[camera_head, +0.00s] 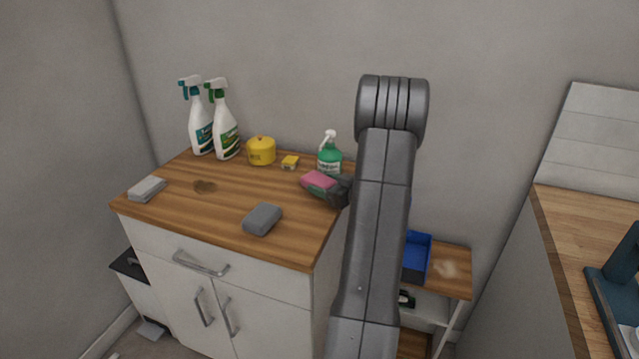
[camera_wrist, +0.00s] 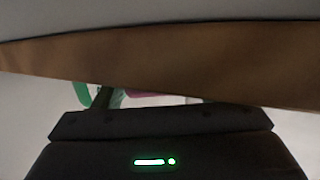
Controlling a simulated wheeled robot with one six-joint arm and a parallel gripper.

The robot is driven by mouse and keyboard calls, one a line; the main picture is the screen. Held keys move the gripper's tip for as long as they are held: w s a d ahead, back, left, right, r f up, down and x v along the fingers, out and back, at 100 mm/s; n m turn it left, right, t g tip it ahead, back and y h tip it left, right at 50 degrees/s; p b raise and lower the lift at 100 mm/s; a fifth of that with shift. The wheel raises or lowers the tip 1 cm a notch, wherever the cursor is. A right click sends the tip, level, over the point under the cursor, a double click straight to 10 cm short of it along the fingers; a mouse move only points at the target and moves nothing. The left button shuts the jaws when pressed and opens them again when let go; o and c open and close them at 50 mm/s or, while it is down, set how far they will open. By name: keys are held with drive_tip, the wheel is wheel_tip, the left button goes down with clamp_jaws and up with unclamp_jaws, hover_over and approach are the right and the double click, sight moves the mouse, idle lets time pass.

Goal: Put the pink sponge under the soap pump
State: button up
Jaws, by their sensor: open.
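The pink sponge (camera_head: 318,180) lies on the wooden counter top, toward its back right, just in front of the soap pump (camera_head: 330,159), a green bottle with a white pump head. My gripper (camera_head: 334,190) is open, low over the counter at the sponge's right side. Its dark fingers overlap the sponge in the picture, and I cannot tell whether the sponge is between them. My arm hides part of the gripper. In the wrist view, a sliver of the pink sponge (camera_wrist: 150,94) and some green of the soap pump (camera_wrist: 82,94) show beyond the dark gripper body.
A grey sponge (camera_head: 262,219) lies near the front edge, and a pale one (camera_head: 147,189) at the left. Two spray bottles (camera_head: 226,135), a yellow pot (camera_head: 261,151) and a small yellow sponge (camera_head: 290,162) stand along the back. A blue bin (camera_head: 418,250) sits lower right.

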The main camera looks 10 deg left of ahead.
drive_tip(key=v, duration=0.9)
drive_tip(key=shift+d, duration=0.15)
